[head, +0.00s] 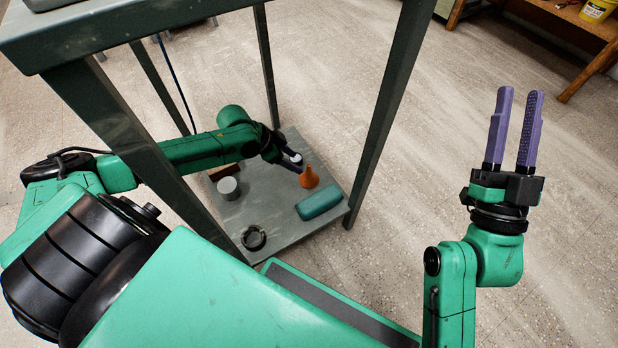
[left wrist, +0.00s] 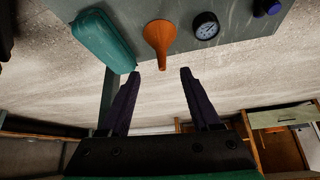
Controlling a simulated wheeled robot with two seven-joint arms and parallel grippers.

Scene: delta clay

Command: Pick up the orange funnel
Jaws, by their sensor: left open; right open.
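The orange funnel (head: 309,178) stands on the grey lower shelf (head: 285,232) of a table frame. It also shows in the left wrist view (left wrist: 159,38), just beyond and between the fingertips. My left gripper (head: 300,168) reaches in between the table legs, right beside the funnel in the head view. In the left wrist view its two purple fingers (left wrist: 160,72) are apart, with nothing between them. My right gripper (head: 518,92) is raised over the floor at the right, open and empty, fingers pointing up.
A teal case (head: 319,202) lies close to the funnel on the shelf. A gauge (left wrist: 206,26) is on its other side in the wrist view. A grey cylinder (head: 228,188), a brown block (head: 222,172) and a dark ring (head: 253,238) also sit there. Table legs (head: 385,110) surround the shelf.

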